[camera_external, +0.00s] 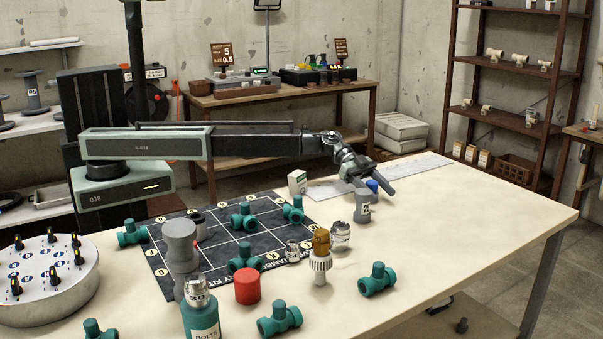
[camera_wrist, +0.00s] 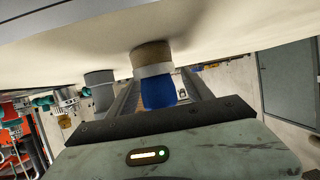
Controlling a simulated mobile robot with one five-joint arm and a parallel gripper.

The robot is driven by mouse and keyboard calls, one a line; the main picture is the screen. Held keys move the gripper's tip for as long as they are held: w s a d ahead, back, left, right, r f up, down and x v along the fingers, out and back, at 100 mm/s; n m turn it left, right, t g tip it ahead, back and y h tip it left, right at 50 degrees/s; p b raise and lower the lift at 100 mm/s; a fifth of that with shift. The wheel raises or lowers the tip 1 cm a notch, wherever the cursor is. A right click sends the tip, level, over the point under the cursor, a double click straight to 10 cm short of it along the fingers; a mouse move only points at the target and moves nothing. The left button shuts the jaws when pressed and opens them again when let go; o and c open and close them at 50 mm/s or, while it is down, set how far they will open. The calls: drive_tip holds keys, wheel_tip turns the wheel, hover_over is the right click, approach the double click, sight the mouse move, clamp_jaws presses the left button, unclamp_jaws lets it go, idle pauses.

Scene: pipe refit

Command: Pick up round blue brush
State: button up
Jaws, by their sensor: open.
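The round blue brush (camera_wrist: 158,92) has a blue body, a pale band and a tan end at the table surface in the wrist view. It lies between the two fingers of my gripper (camera_wrist: 160,82), with the jaws apart and no clear grip on it. In the external view, my gripper (camera_external: 378,178) is low over the far right part of the table. A small blue part of the brush (camera_external: 372,186) shows there by the fingers; the rest is hidden.
A grey labelled fitting (camera_external: 362,209) stands close in front of the brush; a grey cylinder (camera_wrist: 100,90) shows left of it in the wrist view. A metal coupling (camera_external: 340,234), a tan-topped brush (camera_external: 320,258) and teal tees (camera_external: 377,280) stand nearer. The table's right side is clear.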

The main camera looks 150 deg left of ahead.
clamp_jaws()
drive_tip(key=shift+r, duration=0.15)
